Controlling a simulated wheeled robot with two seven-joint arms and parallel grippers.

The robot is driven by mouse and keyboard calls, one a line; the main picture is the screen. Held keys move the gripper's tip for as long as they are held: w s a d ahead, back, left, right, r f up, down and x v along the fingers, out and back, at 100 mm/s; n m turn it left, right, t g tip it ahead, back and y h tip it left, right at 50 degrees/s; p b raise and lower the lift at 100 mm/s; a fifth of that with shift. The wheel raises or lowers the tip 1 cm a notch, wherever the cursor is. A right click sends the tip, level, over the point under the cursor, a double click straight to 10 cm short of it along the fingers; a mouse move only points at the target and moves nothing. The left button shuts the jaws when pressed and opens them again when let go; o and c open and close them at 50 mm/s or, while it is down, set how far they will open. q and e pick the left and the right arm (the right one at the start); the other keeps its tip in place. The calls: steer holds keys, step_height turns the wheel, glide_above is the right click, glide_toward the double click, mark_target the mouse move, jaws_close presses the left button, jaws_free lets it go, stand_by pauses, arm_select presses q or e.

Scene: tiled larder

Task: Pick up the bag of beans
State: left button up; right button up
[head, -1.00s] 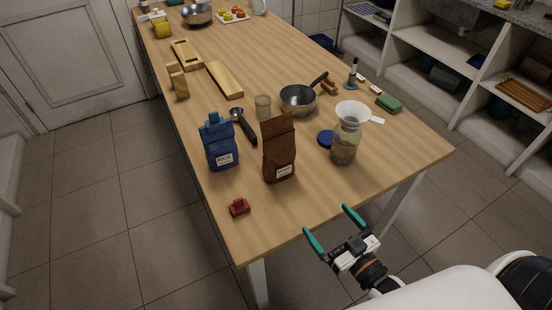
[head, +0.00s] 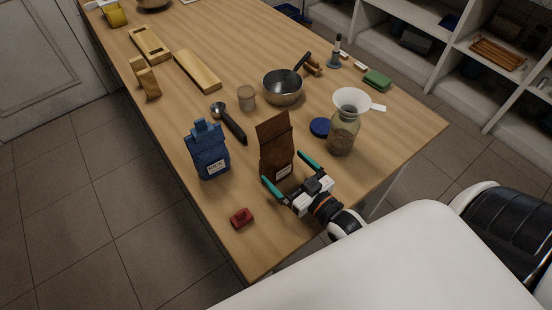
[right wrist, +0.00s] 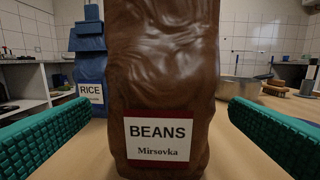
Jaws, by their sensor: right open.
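The bag of beans (head: 275,146) is a tall brown bag standing upright near the front edge of the wooden table. In the right wrist view its label reads BEANS (right wrist: 160,138), and the bag fills the middle. My right gripper (head: 292,174) is open, with its teal fingers pointing at the bag. In the right wrist view the fingers (right wrist: 158,130) show on either side of the bag, with a gap on both sides. My left gripper is not in view.
A blue rice bag (head: 207,152) stands to the left of the beans. A jar with a white funnel (head: 343,128) stands to the right, beside a blue lid (head: 320,127). A red clip (head: 242,218) lies in front. A metal pan (head: 283,88) and scoop (head: 230,122) lie behind.

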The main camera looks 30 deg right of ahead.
mark_target(272, 155)
steer(key=shift+w+a+r+p, duration=0.1)
steer(key=shift+w+a+p, duration=0.1)
steer(key=shift+w, duration=0.85)
steer(key=shift+w+a+p, duration=0.15)
steer(key=shift+w+a, duration=0.1)
steer(key=shift+w, duration=0.75)
steer(key=shift+w+a+r+p, duration=0.1)
steer(key=shift+w+a+p, duration=0.1)
steer(key=shift+w, duration=0.85)
steer(key=c, duration=1)
